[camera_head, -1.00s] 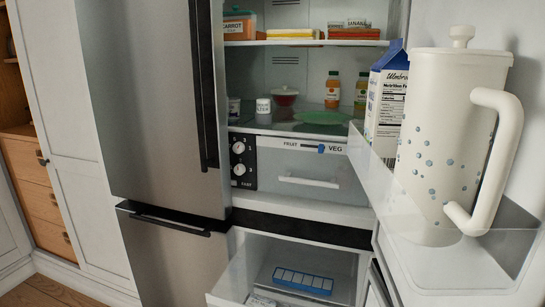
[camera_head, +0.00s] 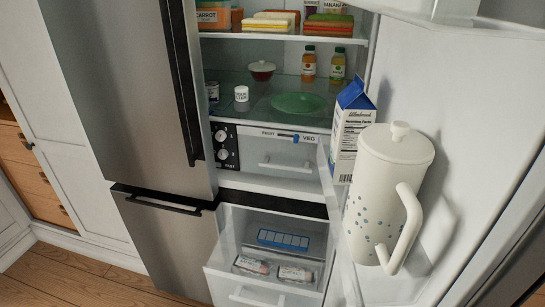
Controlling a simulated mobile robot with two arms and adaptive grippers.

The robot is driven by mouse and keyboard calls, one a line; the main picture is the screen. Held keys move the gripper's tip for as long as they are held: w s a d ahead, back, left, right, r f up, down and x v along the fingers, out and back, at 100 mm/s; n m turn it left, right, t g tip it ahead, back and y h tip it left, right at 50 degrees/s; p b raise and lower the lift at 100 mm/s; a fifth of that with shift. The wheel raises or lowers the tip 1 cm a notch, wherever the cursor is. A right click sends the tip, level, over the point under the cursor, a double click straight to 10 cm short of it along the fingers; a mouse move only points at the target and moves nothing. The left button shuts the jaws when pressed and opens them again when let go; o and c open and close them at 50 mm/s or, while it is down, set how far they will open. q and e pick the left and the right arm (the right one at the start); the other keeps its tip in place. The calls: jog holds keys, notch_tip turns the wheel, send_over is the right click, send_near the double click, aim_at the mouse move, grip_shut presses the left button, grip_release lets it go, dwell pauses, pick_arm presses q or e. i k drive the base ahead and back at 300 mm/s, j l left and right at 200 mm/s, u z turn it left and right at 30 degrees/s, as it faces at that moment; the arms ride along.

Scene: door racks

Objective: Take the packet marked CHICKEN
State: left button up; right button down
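Two small pale packets lie side by side in the open lower drawer (camera_head: 245,284): a left packet (camera_head: 251,265) and a right packet (camera_head: 296,274). Their labels are too small to read, so I cannot tell which is marked CHICKEN. A blue tray (camera_head: 283,240) with several compartments lies behind them in the drawer. Neither of my grippers shows in the head view.
The right fridge door stands open, with a white pitcher (camera_head: 385,190) and a milk carton (camera_head: 351,130) on its shelf, right of the drawer. The left fridge door (camera_head: 130,90) is shut. Wooden floor (camera_head: 60,275) shows free at lower left.

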aim_at(295, 274)
jog(key=j+z, duration=0.15)
jog(key=z, duration=0.2)
jog(key=j+z, duration=0.15)
jog(key=z, duration=0.15)
jog(key=j+z, duration=0.25)
jog(key=j, duration=0.5)
jog(key=j+z, duration=0.2)
jog(key=j, duration=0.5)
jog(key=k+j+z, duration=0.25)
jog(key=j, duration=0.5)
jog(key=k+j, duration=0.1)
jog(key=j, duration=0.65)
jog(key=k+j, duration=0.1)
jog(key=j, duration=0.65)
